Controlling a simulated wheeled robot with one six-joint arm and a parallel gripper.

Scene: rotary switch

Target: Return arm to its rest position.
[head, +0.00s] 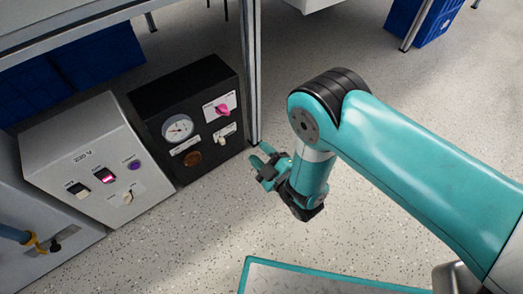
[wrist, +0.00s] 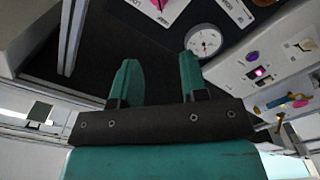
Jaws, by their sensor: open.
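My teal arm (head: 420,170) reaches in from the right in the head view. My gripper (head: 262,160) is in front of the right side of the black panel box (head: 150,95), with nothing between its fingers. In the wrist view my gripper (wrist: 158,80) shows its two teal fingers spread apart and empty. The black box carries a round gauge (head: 178,128) and a pink rotary knob (head: 222,109). The gauge also shows in the wrist view (wrist: 204,42). The fingers appear apart from the knob.
A grey box (head: 85,140) marked 230 V, with switches, stands left of the black box. A metal frame post (head: 251,75) rises beside the black box. Blue crates (head: 100,55) are behind. Speckled floor (head: 215,220) is open in front. A teal-edged tray (head: 300,278) is at the bottom.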

